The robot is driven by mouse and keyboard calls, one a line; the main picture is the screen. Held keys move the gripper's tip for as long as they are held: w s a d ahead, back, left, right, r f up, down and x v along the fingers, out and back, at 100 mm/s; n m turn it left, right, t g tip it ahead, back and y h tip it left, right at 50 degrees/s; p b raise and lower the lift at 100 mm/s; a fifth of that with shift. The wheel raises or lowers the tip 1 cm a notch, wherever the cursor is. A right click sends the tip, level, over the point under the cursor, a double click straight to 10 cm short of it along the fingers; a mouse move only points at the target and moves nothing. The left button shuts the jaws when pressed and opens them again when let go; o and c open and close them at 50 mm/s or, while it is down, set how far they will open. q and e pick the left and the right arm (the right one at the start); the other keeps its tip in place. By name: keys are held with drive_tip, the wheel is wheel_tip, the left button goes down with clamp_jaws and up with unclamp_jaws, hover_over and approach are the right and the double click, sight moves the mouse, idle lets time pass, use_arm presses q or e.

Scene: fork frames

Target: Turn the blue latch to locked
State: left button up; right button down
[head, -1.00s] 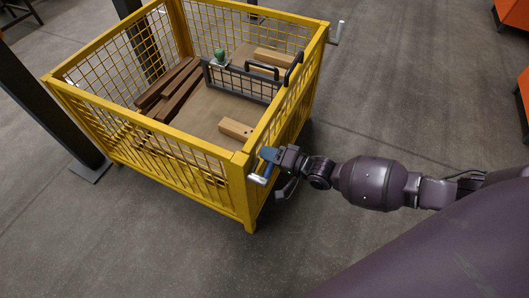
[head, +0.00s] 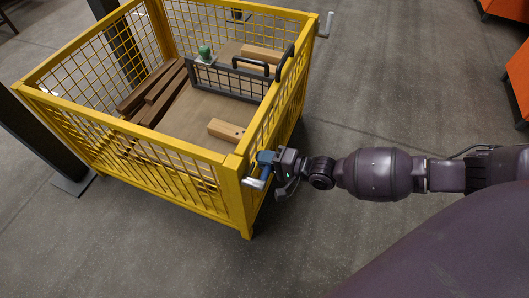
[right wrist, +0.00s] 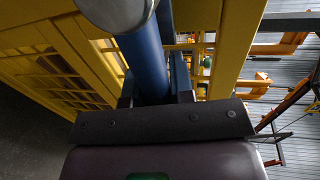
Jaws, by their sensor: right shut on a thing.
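The blue latch (head: 266,158) is on the near right corner post of the yellow mesh crate (head: 130,136). A silver metal end piece (head: 255,183) shows just below the blue part. My right gripper (head: 273,161) reaches in from the right and is shut on the latch. In the right wrist view the blue latch handle (right wrist: 146,62) runs down between the two dark fingers of my right gripper (right wrist: 155,88), with a round silver end (right wrist: 116,8) at the top. The fingers hide part of the handle. My left gripper is not in view.
The crate holds dark wooden planks (head: 155,92), light wood blocks (head: 226,130), a grey wire basket (head: 226,80) and a green object (head: 205,52). A silver crank (head: 326,25) sticks out at its far right corner. Orange units (head: 518,80) stand at the right edge. The floor between is clear.

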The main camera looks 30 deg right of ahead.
drive_tip(key=shift+s+f, duration=0.1)
drive_tip(key=c, duration=1)
unclamp_jaws()
drive_tip(key=shift+d, duration=0.1)
drive_tip(key=shift+s+d+r, duration=0.2)
drive_tip(key=shift+s+d, duration=0.05)
drive_tip(key=shift+s, duration=0.05)
use_arm(q)
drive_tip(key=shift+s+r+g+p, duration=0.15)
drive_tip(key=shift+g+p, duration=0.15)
drive_tip(key=shift+p, duration=0.7)
use_arm(e)
drive_tip(key=v, duration=1)
drive_tip(key=shift+w+a, duration=0.1)
